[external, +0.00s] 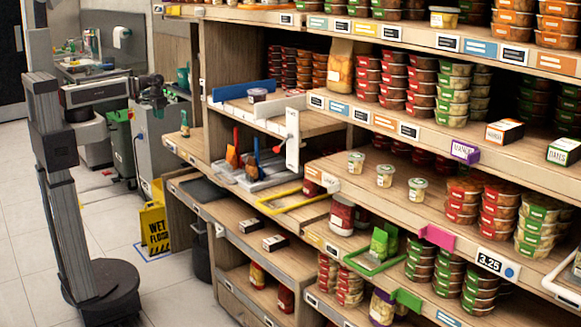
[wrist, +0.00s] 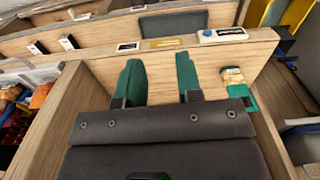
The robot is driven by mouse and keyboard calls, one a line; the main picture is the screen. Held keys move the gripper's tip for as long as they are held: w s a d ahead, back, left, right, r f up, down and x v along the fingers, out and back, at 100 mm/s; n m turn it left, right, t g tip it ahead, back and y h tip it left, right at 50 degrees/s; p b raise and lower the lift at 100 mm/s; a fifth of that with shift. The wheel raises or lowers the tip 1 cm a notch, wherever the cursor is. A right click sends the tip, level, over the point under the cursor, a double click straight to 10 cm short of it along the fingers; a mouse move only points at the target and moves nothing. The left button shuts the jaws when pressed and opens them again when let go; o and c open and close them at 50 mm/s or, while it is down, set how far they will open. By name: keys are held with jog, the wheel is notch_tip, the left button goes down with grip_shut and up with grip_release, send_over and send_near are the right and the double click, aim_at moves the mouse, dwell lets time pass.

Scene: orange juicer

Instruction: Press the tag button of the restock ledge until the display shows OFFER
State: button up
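A price tag (external: 490,262) on a shelf edge at the lower right of the external view reads 3.25. A round blue button (external: 510,272) is at its right end. In the wrist view a white tag unit (wrist: 222,35) with a dark display and a blue button (wrist: 207,33) sits on a wooden ledge; its text is too small to read. I cannot tell whether the two are the same tag. My gripper (wrist: 160,75) has two green fingers, apart with nothing between them. In the external view it is at the left, far from the 3.25 tag.
Stocked shelves fill the right of the external view. A pink tag holder (external: 437,238) and a green one (external: 405,299) stick out from shelf edges. A yellow wet-floor sign (external: 155,228) stands left of the shelves. Wooden panels flank my gripper in the wrist view.

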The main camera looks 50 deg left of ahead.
grip_shut()
dwell(0.8)
